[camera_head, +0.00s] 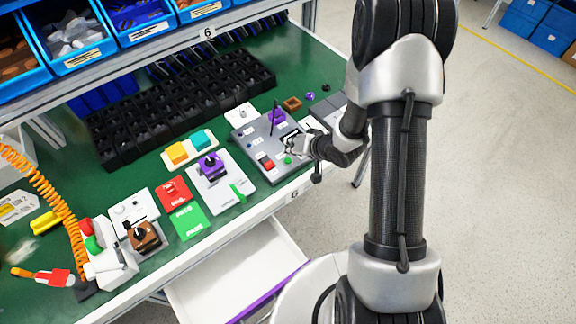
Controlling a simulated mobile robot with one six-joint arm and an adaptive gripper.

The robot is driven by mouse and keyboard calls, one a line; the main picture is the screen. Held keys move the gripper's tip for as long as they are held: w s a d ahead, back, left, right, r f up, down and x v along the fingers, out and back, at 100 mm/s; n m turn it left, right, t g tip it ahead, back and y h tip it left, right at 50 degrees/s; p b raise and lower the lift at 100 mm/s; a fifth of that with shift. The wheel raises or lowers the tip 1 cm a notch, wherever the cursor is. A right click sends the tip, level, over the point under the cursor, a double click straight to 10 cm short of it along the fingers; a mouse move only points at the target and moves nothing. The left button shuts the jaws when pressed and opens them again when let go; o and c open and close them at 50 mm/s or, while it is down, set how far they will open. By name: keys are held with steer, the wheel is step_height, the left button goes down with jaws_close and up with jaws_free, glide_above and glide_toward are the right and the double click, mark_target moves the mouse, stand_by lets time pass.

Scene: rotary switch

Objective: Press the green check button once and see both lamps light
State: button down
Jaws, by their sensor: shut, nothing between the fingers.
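A grey panel (247,139) lies on the green bench, left of my arm. A small green button (288,160) sits near its front edge, beside a red part (267,163). My gripper (290,147) is shut and empty, just above the green button. I cannot tell if the fingertips touch the button. The lamps are too small to make out, and I cannot tell whether any is lit. My wrist hides part of the panel's right side.
A black bin grid (180,105) stands behind the panel. A white fixture with a purple part (210,164) is on its left. Red (172,193) and green (189,220) cards lie further left. A white button box (110,268) stands at the left front. An open drawer (225,280) juts out below the bench.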

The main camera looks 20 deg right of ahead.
mark_target(291, 159)
steer(key=shift+f+b, duration=0.4)
steer(key=shift+f, duration=0.55)
steer(key=shift+f, duration=0.1)
stand_by(0.6)
steer(key=shift+f, duration=0.3)
steer(key=shift+f+b, duration=0.4)
steer(key=shift+f, duration=0.05)
stand_by(0.6)
steer(key=shift+r, duration=0.1)
steer(key=shift+r+p, duration=0.8)
steer(key=shift+p, duration=0.05)
step_height(291, 159, up, 5)
steer(key=p, duration=0.4)
steer(key=shift+p, duration=0.4)
